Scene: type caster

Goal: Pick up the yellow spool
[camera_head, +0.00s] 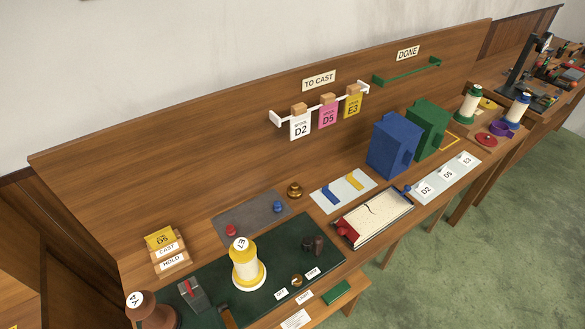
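The yellow spool (246,267) stands upright on the dark green mat at the front of the bench. No gripper shows in the head view, and nothing touches the spool.
A dark red-brown spool (152,312) and a grey block with a red part (194,295) stand left of it. Blue (390,147) and green (428,130) boxes stand farther right.

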